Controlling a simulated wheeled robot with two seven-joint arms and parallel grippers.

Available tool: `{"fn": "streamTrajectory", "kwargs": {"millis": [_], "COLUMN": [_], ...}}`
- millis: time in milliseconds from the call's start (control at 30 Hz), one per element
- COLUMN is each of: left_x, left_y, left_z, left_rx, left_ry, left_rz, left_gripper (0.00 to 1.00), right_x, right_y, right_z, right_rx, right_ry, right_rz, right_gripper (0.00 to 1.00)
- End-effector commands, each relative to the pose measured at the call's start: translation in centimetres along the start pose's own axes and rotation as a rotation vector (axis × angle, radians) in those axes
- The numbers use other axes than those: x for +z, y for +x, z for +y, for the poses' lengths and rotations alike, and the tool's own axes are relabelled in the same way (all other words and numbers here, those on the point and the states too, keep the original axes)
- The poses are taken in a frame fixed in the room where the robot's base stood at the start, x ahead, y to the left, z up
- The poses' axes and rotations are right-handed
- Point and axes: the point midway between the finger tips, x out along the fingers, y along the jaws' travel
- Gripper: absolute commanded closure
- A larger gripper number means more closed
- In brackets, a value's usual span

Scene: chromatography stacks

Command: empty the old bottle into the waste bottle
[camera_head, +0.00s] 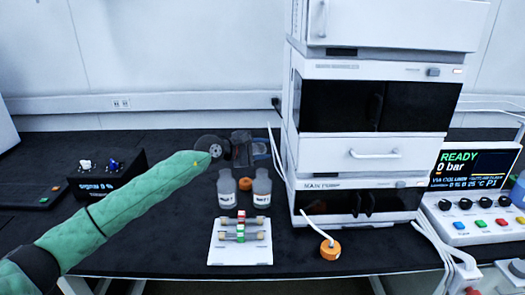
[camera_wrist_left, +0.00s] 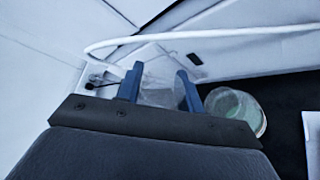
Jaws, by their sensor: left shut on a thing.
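My left gripper (camera_head: 256,148) reaches in at the end of the green-sleeved arm, above and behind two capless grey bottles. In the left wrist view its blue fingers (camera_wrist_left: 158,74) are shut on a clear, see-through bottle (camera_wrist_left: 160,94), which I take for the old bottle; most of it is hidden. In that view a round translucent vessel with pale green liquid (camera_wrist_left: 236,112) stands apart, right of the fingers; I cannot tell if it is the waste bottle. The left bottle (camera_head: 227,190) and right bottle (camera_head: 262,188) stand upright with unreadable labels. My right gripper is not in view.
An orange cap (camera_head: 245,184) lies between the bottles. A white rack (camera_head: 240,252) with small columns is in front. The instrument stack (camera_head: 366,152) stands close on the right, with white tubing and another orange cap (camera_head: 330,250). A black box (camera_head: 100,182) is at left.

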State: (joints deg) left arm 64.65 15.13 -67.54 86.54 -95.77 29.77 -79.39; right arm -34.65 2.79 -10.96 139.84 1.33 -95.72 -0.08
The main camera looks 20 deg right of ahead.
Motion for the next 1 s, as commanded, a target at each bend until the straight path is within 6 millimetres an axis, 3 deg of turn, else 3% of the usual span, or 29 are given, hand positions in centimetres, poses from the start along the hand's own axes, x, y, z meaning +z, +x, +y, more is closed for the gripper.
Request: {"fn": "streamTrajectory", "kwargs": {"millis": [1000], "left_x": [0.1], "left_y": [-0.1], "left_z": [0.0], "left_rx": [0.04], "left_ry": [0.093], "left_rz": [0.006], "left_gripper": [1.0], "right_x": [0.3], "right_y": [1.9], "right_z": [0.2], "right_rx": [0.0], "right_ry": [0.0], "right_rz": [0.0], "right_gripper": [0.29]}}
